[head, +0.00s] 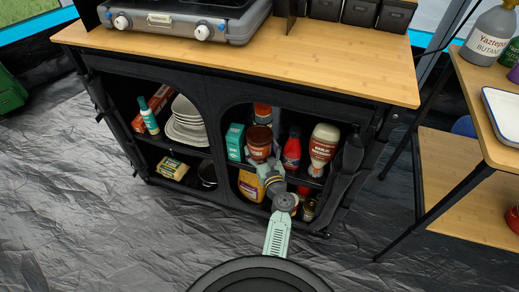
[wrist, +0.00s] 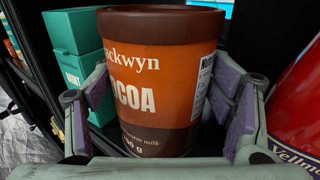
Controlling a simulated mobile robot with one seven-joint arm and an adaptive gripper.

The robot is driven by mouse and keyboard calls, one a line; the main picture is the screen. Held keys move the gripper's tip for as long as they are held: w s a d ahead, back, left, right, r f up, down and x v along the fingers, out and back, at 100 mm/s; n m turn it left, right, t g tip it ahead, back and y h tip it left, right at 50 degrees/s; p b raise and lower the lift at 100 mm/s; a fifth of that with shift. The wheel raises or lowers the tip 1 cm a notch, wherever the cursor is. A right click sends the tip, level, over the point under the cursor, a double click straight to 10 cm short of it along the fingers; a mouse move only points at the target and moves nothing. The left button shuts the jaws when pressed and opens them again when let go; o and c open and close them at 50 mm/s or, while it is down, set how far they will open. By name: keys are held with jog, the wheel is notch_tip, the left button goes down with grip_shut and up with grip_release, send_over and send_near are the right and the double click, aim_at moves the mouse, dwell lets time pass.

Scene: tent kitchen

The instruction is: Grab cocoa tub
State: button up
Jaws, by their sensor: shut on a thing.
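The cocoa tub (wrist: 158,70) is orange and brown with a dark brown lid, and it stands upright between my gripper's fingers in the wrist view. In the head view the cocoa tub (head: 258,137) is on the upper shelf of the cabinet's right compartment. My gripper (wrist: 167,112) is shut on the tub, with a purple-padded finger against each side. In the head view my gripper (head: 264,165) reaches into the compartment from the front and covers the tub's lower part.
A teal box (head: 235,142) stands close left of the tub, a red bottle (head: 292,150) and a garlic bottle (head: 323,145) to its right. A yellow package (head: 250,185) is on the shelf below. The cabinet top (head: 330,68) overhangs the shelves.

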jog(key=c, duration=0.4)
jog(key=shift+r, duration=0.2)
